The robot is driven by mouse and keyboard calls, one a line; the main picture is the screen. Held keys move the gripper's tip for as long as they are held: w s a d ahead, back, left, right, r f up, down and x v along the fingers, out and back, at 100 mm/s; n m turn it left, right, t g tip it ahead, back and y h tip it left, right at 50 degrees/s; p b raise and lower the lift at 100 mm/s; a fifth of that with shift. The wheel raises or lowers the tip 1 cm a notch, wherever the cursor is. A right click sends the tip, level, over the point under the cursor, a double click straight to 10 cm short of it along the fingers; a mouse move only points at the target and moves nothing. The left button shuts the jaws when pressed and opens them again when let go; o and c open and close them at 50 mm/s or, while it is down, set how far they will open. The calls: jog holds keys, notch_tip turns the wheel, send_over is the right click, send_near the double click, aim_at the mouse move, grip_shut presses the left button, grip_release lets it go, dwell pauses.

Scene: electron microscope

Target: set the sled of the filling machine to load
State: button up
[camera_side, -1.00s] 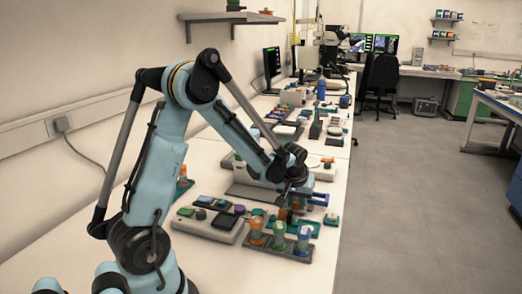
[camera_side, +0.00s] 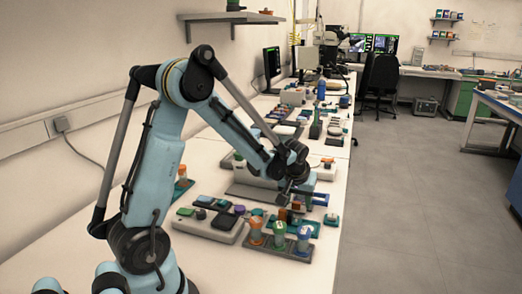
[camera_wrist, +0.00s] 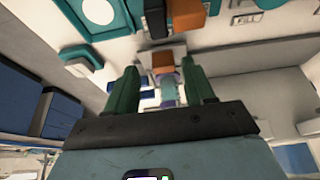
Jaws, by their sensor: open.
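In the side view my gripper (camera_side: 294,198) is low over the bench, at the near side of the filling machine (camera_side: 268,172), which my wrist partly hides. In the wrist view my gripper (camera_wrist: 160,78) is open, its two green fingers apart. An orange-brown block (camera_wrist: 162,60) and a pale teal and purple rounded piece (camera_wrist: 168,90) show between the fingers; I cannot tell whether either finger touches them. A "FILL" label (camera_wrist: 246,19) is on a light surface at the upper right. I cannot make out the sled's position or a load mark.
A grey rack with several coloured-top vials (camera_side: 280,238) stands in front of my gripper. A pale box with coloured caps (camera_side: 208,224) is to its left. A teal tray with a white disc (camera_wrist: 98,12) is at the wrist view's upper left. The bench's right edge is close.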

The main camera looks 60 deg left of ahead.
jog(key=v, duration=1.1)
jog(key=s+d+m+t+h, duration=0.3)
jog(key=s+d+m, duration=0.6)
jog(key=d, duration=0.5)
jog(key=shift+r+t, duration=0.3)
jog(key=shift+t, duration=0.2)
